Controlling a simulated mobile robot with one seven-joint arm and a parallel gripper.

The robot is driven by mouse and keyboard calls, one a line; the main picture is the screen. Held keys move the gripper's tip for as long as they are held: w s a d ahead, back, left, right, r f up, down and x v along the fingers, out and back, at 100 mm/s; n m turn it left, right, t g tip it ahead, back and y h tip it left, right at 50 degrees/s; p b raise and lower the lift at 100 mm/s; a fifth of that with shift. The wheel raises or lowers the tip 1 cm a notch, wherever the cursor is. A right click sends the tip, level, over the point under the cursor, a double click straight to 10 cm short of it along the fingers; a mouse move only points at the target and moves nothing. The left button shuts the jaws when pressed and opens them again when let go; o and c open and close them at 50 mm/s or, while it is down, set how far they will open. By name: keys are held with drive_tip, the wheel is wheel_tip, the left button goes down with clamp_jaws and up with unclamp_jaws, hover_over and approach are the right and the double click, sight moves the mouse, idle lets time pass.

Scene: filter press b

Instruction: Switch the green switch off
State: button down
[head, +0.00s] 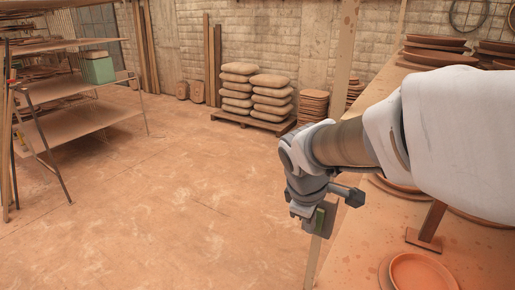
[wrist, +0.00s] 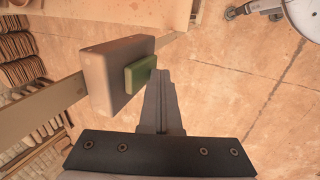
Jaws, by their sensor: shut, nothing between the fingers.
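The green switch (wrist: 140,75) is a small green block on the face of a grey box (wrist: 103,78) in the wrist view. My gripper (wrist: 160,74) is shut and empty, its fingertips just to the right of the switch. They look very close to its face; I cannot tell whether they touch. In the head view the green switch (head: 320,217) is a thin green patch by the post at the table's edge, below my wrist. The fingertips cannot be made out there.
A wooden table (head: 458,262) with clay plates (head: 420,272) runs along the right. Stacked sacks (head: 272,98) on a pallet stand at the back, and a shelf rack (head: 75,122) stands at the left. The floor between is clear.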

drive_tip(key=shift+w+d, duration=0.1)
drive_tip(key=shift+r+t, duration=0.1)
drive_tip(key=shift+t, duration=0.2)
drive_tip(key=shift+r+p, duration=0.6)
drive_tip(key=shift+r, duration=0.1)
